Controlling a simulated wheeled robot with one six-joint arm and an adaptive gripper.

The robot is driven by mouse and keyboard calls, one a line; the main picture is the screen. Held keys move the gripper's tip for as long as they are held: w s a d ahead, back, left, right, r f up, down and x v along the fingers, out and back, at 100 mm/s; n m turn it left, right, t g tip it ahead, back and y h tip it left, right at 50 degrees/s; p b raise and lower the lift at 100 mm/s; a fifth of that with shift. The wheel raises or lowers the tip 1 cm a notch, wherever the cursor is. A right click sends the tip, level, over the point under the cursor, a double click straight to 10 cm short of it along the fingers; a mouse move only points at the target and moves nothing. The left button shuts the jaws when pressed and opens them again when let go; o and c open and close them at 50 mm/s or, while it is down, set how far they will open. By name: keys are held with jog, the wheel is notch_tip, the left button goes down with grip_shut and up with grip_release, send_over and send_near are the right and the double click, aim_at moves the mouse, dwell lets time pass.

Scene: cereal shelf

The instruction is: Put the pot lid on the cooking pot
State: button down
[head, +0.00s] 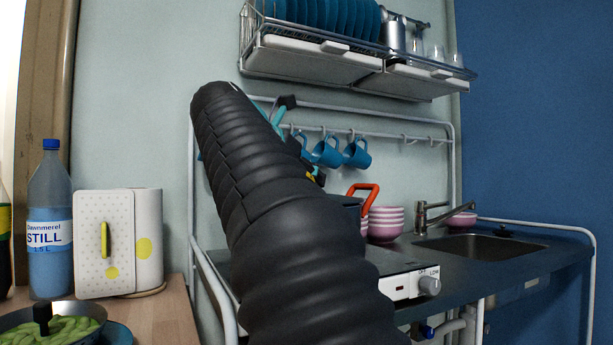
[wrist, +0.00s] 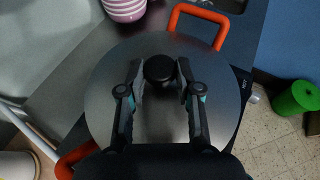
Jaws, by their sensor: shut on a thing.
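The pot lid (wrist: 160,112) is a round grey metal disc with a black knob (wrist: 159,70), seen in the wrist view. My gripper (wrist: 161,74) is shut on the knob, one finger on each side. The cooking pot is mostly hidden beneath the lid; its orange handles show beyond the lid's edge at the top (wrist: 201,20) and lower left (wrist: 72,160). One orange handle also shows in the head view (head: 364,190), to the right of my arm. My arm hides the lid there. I cannot tell whether the lid touches the pot's rim.
A cooker (head: 409,284) with knobs is partly behind my arm. Pink striped bowls (head: 385,222) stand near the pot, with a sink (head: 485,245) to the right. Blue mugs (head: 327,152) hang from a rail, under a dish rack (head: 318,60). A water bottle (head: 49,220) stands left.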

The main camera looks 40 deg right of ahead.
jog(key=shift+f, duration=0.15)
jog(key=c, duration=0.7)
grip_release()
jog(key=v, duration=1.2)
jog(key=shift+s+f, duration=0.1)
